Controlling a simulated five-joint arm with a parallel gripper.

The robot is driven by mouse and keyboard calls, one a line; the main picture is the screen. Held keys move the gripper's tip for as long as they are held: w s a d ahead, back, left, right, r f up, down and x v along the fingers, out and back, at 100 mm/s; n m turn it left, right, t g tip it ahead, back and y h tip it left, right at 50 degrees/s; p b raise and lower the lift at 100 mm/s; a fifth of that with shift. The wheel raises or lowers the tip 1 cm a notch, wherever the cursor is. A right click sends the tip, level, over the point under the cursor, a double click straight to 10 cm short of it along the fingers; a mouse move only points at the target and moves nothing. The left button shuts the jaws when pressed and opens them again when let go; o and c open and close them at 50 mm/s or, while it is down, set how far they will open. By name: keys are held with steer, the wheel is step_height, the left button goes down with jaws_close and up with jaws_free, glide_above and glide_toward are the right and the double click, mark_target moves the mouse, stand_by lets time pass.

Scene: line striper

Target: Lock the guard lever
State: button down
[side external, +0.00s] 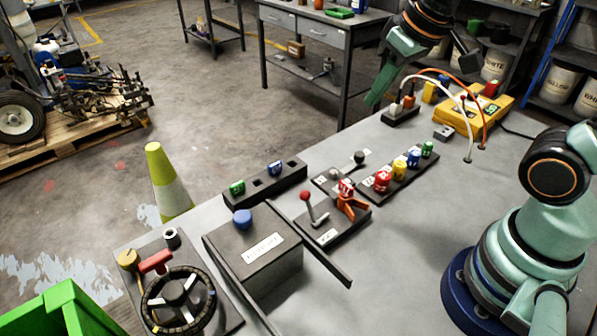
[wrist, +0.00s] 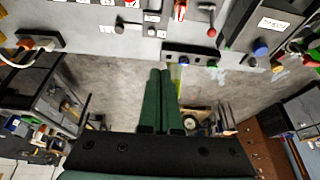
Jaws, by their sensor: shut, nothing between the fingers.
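A lever with a red knob (side external: 305,195) stands on a dark plate (side external: 322,240) near the middle of the bench, its arm tilted; the red knob also shows in the wrist view (wrist: 211,32). A second lever with a dark grey knob (side external: 359,157) stands on another plate just behind it. The plate labels are too small to read, so I cannot tell which one is the guard lever. My gripper (side external: 373,103) is shut and empty, high beyond the bench's far edge and apart from both levers. In the wrist view its fingers (wrist: 160,72) lie together over the floor.
A red can sits in an orange holder (side external: 353,202) beside the red-knobbed lever. A slotted black block (side external: 265,183), a box with a blue knob (side external: 262,255), a handwheel (side external: 178,302) and a row of coloured cans (side external: 398,165) crowd the bench. Cables arch from a power strip (side external: 400,116).

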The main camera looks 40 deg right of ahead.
mark_target(310, 209)
steer(key=w+a+f+g, duration=0.2)
steer(key=w+a+f, duration=0.2)
steer(key=w+a, duration=0.1)
steer(key=w+a+f+n+g, duration=0.1)
steer(key=w+a+f+g, duration=0.1)
steer(key=w+a+f, duration=0.2)
steer(key=a, duration=0.3)
steer(key=shift+w+a+f+n, duration=0.3)
steer(key=shift+w+f, duration=0.1)
steer(key=shift+f, duration=0.15)
steer(key=f, duration=0.9)
steer(key=shift+a+f, duration=0.25)
steer(key=shift+f, duration=0.15)
steer(key=s, duration=0.1)
steer(key=s+r, duration=0.1)
steer(key=s, duration=0.1)
steer(key=shift+s+d+r, duration=0.2)
steer(key=shift+s+d, duration=0.15)
